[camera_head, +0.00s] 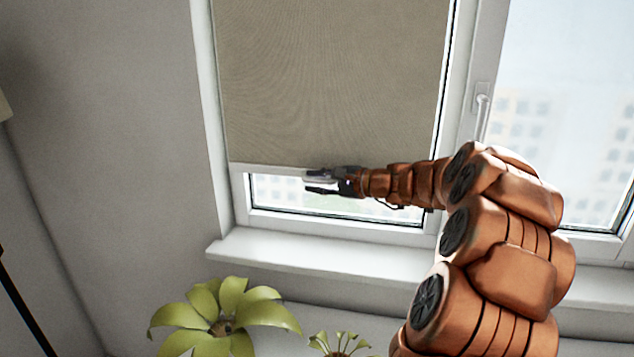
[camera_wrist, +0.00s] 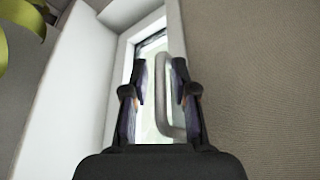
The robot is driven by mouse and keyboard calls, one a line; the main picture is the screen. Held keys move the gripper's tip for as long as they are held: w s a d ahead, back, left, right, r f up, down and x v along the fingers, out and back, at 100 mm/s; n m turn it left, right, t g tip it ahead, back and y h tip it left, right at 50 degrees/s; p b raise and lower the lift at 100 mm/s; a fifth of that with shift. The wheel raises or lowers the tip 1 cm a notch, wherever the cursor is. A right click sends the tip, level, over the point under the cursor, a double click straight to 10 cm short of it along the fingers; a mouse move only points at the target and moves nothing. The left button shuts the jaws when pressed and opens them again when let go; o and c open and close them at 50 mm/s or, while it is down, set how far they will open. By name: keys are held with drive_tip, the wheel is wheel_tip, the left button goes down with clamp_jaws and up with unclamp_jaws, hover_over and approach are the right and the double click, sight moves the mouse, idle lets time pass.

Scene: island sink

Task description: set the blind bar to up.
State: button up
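The beige roller blind (camera_head: 335,80) hangs over the left window, with a narrow strip of glass showing below it. Its pale bottom bar (camera_head: 262,166) runs along the lower edge. My gripper (camera_head: 312,183) is at the bar, one finger level with it and one below. In the wrist view my gripper (camera_wrist: 160,62) is open. A grey loop-shaped handle (camera_wrist: 159,112) shows between the fingers, nearer the right one, which covers part of it. The blind cloth (camera_wrist: 255,80) fills the right side there. I cannot tell whether the fingers touch the handle.
A white window sill (camera_head: 300,256) runs below the window. A green-leaved plant (camera_head: 262,314) and a smaller plant (camera_head: 338,342) stand below it. The window handle (camera_head: 482,116) is to the right, near my arm. The wall left of the window is clear.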

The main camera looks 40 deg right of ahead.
clamp_jaws()
drive_tip(key=shift+r, duration=0.1)
idle(0.3)
